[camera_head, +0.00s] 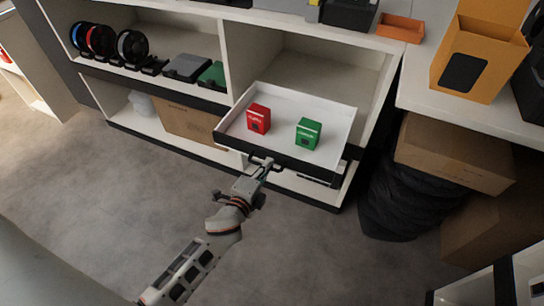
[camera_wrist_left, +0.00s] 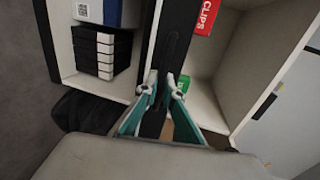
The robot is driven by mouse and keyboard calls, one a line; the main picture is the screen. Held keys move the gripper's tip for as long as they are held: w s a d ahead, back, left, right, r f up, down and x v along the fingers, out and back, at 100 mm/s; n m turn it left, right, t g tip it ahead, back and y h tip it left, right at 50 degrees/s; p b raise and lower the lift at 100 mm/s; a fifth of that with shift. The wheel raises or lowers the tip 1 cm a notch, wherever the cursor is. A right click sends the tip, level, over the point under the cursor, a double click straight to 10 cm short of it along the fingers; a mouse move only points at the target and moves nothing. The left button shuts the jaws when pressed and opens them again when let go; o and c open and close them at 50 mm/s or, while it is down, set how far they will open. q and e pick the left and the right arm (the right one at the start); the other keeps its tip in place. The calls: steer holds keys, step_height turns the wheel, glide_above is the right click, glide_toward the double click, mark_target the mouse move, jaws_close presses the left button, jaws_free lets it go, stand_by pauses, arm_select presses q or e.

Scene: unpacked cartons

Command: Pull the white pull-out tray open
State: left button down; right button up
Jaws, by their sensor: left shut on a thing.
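The white pull-out tray (camera_head: 287,100) juts out of the shelf unit, with a black front panel and a dark handle (camera_head: 263,162). A red box (camera_head: 258,119) and a green box (camera_head: 308,133) stand inside it. My left gripper (camera_head: 266,168) is at the tray's front, shut on the handle. In the left wrist view, the two teal-padded fingers (camera_wrist_left: 162,92) sit on either side of a dark bar (camera_wrist_left: 165,60). The red box (camera_wrist_left: 201,16) shows beyond the bar there, and the green box (camera_wrist_left: 184,83) is partly hidden. My right gripper is not in view.
The shelf unit (camera_head: 225,55) holds spools and flat cases at left and a cardboard box (camera_head: 190,125) below. A black bag (camera_head: 400,200) and cardboard cartons (camera_head: 455,155) crowd the right. The grey floor (camera_head: 130,205) in front is clear.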

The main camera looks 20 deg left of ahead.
arm_select(q)
steer(key=shift+f+v, duration=0.15)
steer(key=shift+v, duration=0.6)
steer(key=shift+f+v, duration=0.15)
steer(key=shift+v, duration=0.55)
steer(key=shift+s, duration=0.1)
steer(key=c, duration=2.2)
jaws_free()
steer(key=shift+s, duration=0.1)
steer(key=v, duration=1.1)
steer(key=shift+s+r, duration=0.1)
steer(key=shift+s, duration=0.3)
